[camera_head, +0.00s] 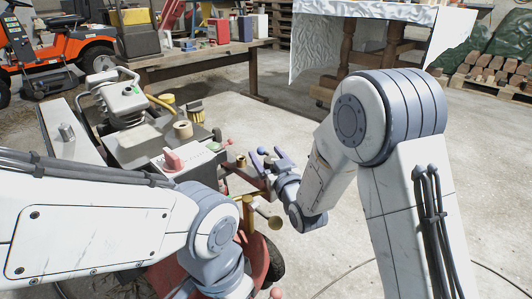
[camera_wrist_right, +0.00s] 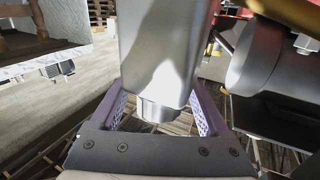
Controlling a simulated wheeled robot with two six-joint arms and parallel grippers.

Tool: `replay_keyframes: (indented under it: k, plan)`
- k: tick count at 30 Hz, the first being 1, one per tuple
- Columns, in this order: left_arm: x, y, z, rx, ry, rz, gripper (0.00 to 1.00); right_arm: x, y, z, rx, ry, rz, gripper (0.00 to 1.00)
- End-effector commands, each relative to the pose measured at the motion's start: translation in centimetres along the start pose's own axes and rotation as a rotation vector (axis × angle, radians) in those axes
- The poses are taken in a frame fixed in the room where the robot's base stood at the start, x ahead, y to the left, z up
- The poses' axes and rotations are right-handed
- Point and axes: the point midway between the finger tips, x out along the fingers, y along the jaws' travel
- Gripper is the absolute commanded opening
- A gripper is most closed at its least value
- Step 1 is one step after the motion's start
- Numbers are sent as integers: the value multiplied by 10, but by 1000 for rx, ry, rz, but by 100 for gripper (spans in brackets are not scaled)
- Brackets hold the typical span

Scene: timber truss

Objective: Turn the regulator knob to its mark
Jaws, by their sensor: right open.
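A grey metal block (camera_wrist_right: 165,50) fills the middle of the right wrist view. A short round grey end (camera_wrist_right: 160,110), perhaps the regulator knob, sticks out of it toward the palm. My right gripper (camera_wrist_right: 160,105) is open, with a purple finger on each side of that end; I cannot tell whether they touch it. In the head view my right gripper (camera_head: 271,157) is at the right side of the machine (camera_head: 135,150), where the knob is too small to make out. A red knob (camera_head: 173,160) sits on the machine's white panel. My left gripper is out of view.
A dark round part (camera_wrist_right: 262,70) is close to the right finger in the wrist view. Brass fittings (camera_head: 248,212) and a wheel (camera_head: 270,262) are below my right gripper. A workbench (camera_head: 210,58) stands behind. The concrete floor on the right is open.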

Motion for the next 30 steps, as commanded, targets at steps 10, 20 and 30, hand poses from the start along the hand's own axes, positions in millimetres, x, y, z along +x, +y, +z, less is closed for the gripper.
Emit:
replay_keyframes:
  k: [10, 20, 30]
  plan:
    - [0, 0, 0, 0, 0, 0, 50, 2, 0, 0, 0, 0, 0, 60]
    - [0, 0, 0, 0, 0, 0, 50, 2, 0, 0, 0, 0, -5, 0]
    - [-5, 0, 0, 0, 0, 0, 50, 2, -2, -1, 0, -1, -129, 0]
